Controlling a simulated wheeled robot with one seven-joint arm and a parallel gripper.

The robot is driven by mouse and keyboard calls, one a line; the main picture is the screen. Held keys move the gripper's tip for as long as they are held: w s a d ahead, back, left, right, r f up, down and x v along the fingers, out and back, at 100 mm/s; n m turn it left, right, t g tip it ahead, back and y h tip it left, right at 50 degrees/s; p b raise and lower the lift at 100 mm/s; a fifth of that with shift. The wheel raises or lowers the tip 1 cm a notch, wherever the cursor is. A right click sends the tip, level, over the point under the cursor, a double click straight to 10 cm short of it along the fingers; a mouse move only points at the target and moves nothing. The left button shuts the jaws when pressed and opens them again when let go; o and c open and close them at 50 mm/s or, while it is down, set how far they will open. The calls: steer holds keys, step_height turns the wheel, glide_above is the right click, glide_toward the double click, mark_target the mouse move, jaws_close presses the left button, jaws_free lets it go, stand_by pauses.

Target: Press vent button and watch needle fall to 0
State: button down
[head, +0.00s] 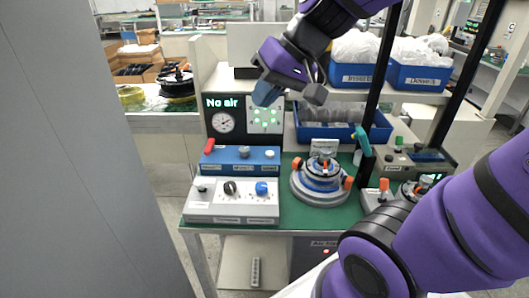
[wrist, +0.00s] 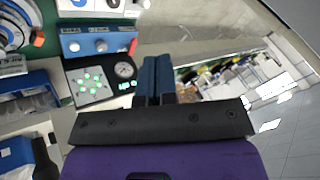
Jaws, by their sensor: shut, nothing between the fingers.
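The pressure gauge (head: 222,122) is a white dial on a black panel under a lit "No air" readout (head: 222,102). It also shows in the wrist view (wrist: 124,70); its needle is too small to read. I cannot read which control is the vent. My gripper (head: 264,95) is shut and empty, above the panel and touching nothing; its blue fingers (wrist: 152,68) are together.
A white control box (head: 232,214) with knobs stands in front of the blue box. A round hub motor fixture (head: 322,185) sits to the right on the green bench. Black uprights (head: 381,75) and blue bins (head: 420,78) stand right and behind. A grey partition (head: 80,170) fills the left.

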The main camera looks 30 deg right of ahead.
steer(key=w+d+f+m+t+y, duration=0.1)
steer(key=w+f+m+t+y, duration=0.15)
steer(key=w, duration=0.75)
steer(key=m+t+h, duration=0.2)
steer(key=m+h, duration=0.4)
steer(key=h, duration=0.1)
glide_above(271, 152)
step_height(271, 152, down, 20)
steer(key=shift+s+f, duration=0.1)
steer(key=shift+f, duration=0.1)
steer(key=shift+f, duration=4.4)
steer(key=shift+f, duration=0.15)
steer(key=shift+f, duration=0.25)
